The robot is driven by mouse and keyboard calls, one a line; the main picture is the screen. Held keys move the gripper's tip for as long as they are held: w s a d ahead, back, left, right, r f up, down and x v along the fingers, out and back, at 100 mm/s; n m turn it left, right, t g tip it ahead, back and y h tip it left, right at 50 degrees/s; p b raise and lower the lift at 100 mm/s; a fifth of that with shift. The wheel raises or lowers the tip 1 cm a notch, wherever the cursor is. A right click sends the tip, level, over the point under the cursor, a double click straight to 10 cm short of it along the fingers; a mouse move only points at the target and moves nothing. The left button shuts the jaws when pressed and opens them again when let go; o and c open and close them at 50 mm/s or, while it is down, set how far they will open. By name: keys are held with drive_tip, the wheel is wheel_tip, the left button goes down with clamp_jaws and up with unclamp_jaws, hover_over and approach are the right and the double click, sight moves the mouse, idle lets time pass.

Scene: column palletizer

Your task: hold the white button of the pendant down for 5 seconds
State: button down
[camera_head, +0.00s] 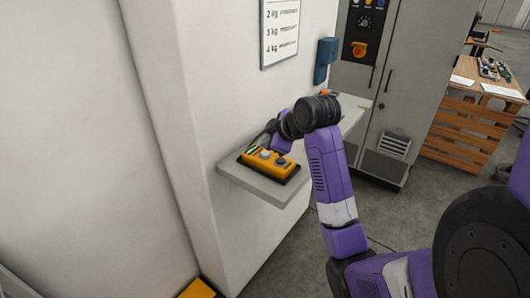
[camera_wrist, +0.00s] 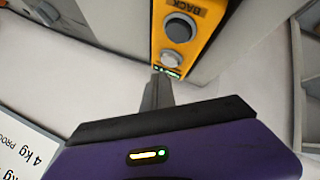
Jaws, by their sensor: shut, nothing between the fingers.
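The pendant (camera_head: 270,166) is a yellow-orange box with a dark base, lying on a grey wall shelf. Its white button (camera_head: 265,154) shows as a pale round cap; it also shows in the wrist view (camera_wrist: 172,58), beside a dark grey button (camera_wrist: 180,28) near the label "BACK". A small green display (camera_wrist: 171,71) sits at the pendant's near end. My gripper (camera_wrist: 158,78) is shut and empty, its tips by the display end, a little short of the white button in the picture. In the head view my gripper (camera_head: 258,144) is over the pendant's far end. I cannot tell whether it touches.
The shelf (camera_head: 262,189) juts from a white wall pillar. A sign with weights (camera_head: 281,32) and a blue box (camera_head: 325,58) are on the wall above. A grey control cabinet (camera_head: 387,90) stands behind, and a wooden workbench (camera_head: 465,130) at the right. Floor is clear between.

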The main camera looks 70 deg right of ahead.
sight(267, 154)
drive_tip(key=shift+r+p, duration=2.2)
drive_tip(key=shift+r, duration=0.35)
drive_tip(key=shift+f, duration=0.1)
